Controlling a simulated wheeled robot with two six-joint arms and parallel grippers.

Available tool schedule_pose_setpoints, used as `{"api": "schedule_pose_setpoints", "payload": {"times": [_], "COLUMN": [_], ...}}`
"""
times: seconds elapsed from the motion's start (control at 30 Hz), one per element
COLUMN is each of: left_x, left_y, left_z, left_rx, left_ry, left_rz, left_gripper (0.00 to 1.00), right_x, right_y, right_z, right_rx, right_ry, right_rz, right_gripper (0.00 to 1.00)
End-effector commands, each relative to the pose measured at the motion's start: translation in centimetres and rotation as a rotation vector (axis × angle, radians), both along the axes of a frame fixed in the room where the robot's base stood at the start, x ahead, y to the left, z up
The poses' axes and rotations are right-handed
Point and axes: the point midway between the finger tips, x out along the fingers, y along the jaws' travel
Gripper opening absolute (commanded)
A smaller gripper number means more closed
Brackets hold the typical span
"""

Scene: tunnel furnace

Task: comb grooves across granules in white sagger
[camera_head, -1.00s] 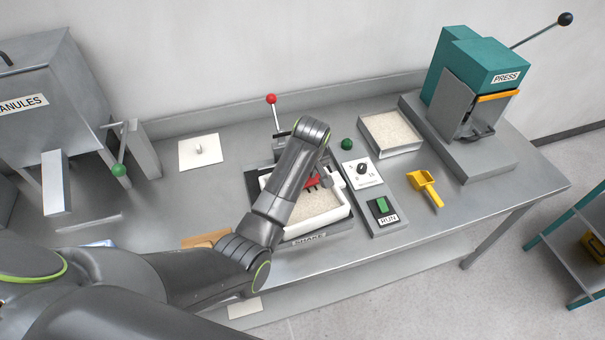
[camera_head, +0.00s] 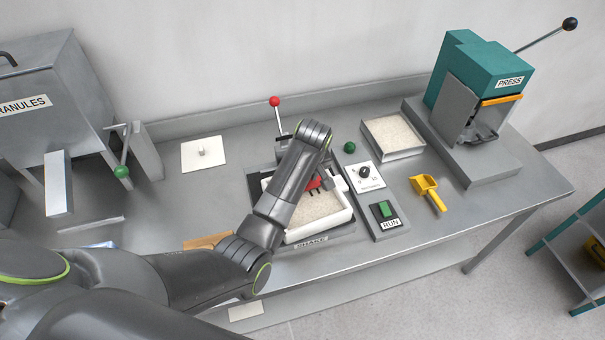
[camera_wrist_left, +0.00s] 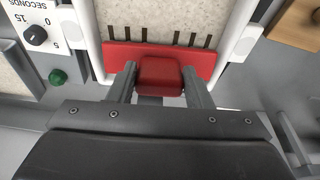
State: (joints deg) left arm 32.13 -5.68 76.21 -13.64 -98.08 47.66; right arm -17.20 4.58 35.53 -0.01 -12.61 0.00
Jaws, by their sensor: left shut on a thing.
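The white sagger (camera_head: 338,227) stands on the shaker, filled with pale granules (camera_head: 316,209). In the head view my left arm reaches over its left side and hides part of it. A red comb (camera_head: 316,184) shows beyond the arm, at the sagger's far part. In the left wrist view the comb (camera_wrist_left: 205,62) lies across the sagger between its white side walls (camera_wrist_left: 240,30). My left gripper (camera_wrist_left: 158,80) is shut on the comb's red grip. Several short dark strips show at the comb's edge against the granules; how deep they reach is unclear. My right gripper is not in view.
A timer dial (camera_head: 364,172) and a RUN switch (camera_head: 386,211) are right of the sagger, with a yellow scoop (camera_head: 428,190) beyond. A red-knobbed lever (camera_head: 275,101) stands behind. A tray of granules (camera_head: 393,137) and the press (camera_head: 480,90) are farther right.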

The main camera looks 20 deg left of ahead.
Motion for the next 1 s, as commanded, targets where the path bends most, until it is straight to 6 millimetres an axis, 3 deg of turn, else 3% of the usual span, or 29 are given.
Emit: {"api": "schedule_pose_setpoints", "payload": {"times": [0.57, 1.0], "left_x": [-1.3, -0.3], "left_y": [-1.3, -0.4], "left_z": [0.5, 0.2], "left_rx": [-0.155, -0.156], "left_ry": [0.183, 0.182], "left_rz": [-0.001, 0.000], "left_gripper": [0.27, 0.27], "right_x": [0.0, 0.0], "right_y": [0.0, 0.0], "right_z": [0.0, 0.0], "right_rx": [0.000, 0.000], "right_ry": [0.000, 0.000], "right_rz": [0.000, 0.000], "right_gripper": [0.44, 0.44]}}
